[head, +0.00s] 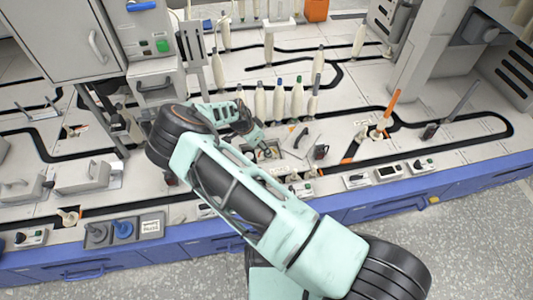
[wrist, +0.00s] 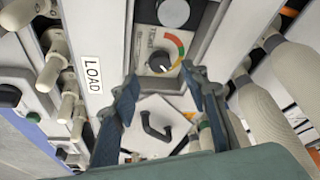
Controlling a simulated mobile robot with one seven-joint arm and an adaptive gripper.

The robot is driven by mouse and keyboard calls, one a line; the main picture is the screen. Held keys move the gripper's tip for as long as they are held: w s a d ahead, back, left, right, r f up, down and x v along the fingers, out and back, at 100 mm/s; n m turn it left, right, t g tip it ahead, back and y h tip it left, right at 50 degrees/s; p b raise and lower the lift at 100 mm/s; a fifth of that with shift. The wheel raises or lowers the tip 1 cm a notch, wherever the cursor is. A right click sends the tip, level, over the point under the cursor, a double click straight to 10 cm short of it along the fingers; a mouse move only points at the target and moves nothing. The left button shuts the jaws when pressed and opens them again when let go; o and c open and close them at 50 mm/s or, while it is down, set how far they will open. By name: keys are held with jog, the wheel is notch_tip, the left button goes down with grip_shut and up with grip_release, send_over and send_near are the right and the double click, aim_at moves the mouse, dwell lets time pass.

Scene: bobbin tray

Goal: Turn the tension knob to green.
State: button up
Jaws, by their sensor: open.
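The tension knob (wrist: 159,62) is a small dark round knob on a grey panel in the wrist view. A coloured arc (wrist: 178,43) curves around its upper right, orange-red at the top and green lower on the right. A pale mark shows on the knob's lower part, but which colour it points to is unclear. My gripper (wrist: 160,77) is open, with one dark finger on each side of the knob's line and nothing held. Contact with the knob cannot be told. In the head view my gripper (head: 266,152) is low over the bench, and I cannot make out the knob there.
A grey round knob (wrist: 173,12) sits above the dial. A plate with a dark handle (wrist: 156,127) lies between the fingers. A LOAD label (wrist: 90,73) is at left. Wound bobbins (wrist: 272,92) stand close on the right. An orange rod (head: 390,108) rises right of my gripper.

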jog(key=b+x, duration=0.1)
jog(key=x, duration=0.4)
jog(key=shift+f, duration=0.15)
grip_shut()
